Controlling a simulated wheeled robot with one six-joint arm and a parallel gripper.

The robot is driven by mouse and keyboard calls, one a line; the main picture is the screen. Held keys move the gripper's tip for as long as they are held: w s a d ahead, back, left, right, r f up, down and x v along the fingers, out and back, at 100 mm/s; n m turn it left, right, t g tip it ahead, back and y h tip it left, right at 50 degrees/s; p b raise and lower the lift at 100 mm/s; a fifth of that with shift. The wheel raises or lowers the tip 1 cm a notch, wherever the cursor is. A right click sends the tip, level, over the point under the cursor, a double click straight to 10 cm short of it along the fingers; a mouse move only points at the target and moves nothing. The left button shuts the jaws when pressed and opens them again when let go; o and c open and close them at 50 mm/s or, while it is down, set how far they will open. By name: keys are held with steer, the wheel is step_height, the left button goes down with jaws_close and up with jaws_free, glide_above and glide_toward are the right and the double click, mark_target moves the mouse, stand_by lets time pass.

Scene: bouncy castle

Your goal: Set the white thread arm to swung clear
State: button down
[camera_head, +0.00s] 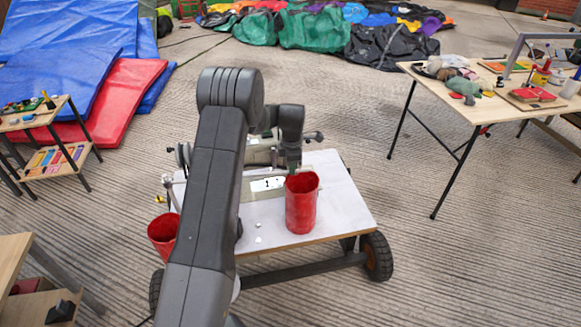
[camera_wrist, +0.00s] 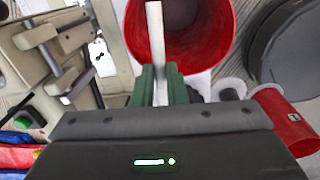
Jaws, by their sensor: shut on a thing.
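My gripper (camera_wrist: 161,88) has its green fingers shut on a slim white bar (camera_wrist: 156,35), which looks like the white thread arm. The bar runs up between the fingers in the wrist view, in front of an open red container; its lower end is hidden by the fingers. In the head view my gripper (camera_head: 292,170) points down close to the rim of the red container (camera_head: 301,205), and the white bar cannot be made out there. The beige machine (camera_head: 262,150) stands on the cart beside it, partly hidden by my arm. Its beige parts (camera_wrist: 55,50) show at left in the wrist view.
The white-topped cart (camera_head: 345,205) has dark wheels. Another red container (camera_head: 163,232) is at its left side. A work table (camera_head: 450,100) stands at right, a small shelf table (camera_head: 50,120) at left. Colourful fabric piles (camera_head: 320,30) lie behind. The ribbed floor between is clear.

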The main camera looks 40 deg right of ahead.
steer(key=c, duration=1.5)
jaws_free()
steer(key=shift+o, duration=0.2)
steer(key=shift+r, duration=0.1)
step_height(320, 180, up, 14)
steer(key=shift+s+a+f, duration=0.2)
steer(key=shift+s+a, duration=0.1)
steer(key=shift+s, duration=0.05)
steer(key=f, duration=1.4)
steer(key=shift+w+d, duration=0.25)
steer(key=shift+w, duration=0.1)
steer(key=shift+a, duration=0.1)
steer(key=shift+s+a+r, duration=0.1)
steer(key=shift+s, duration=0.2)
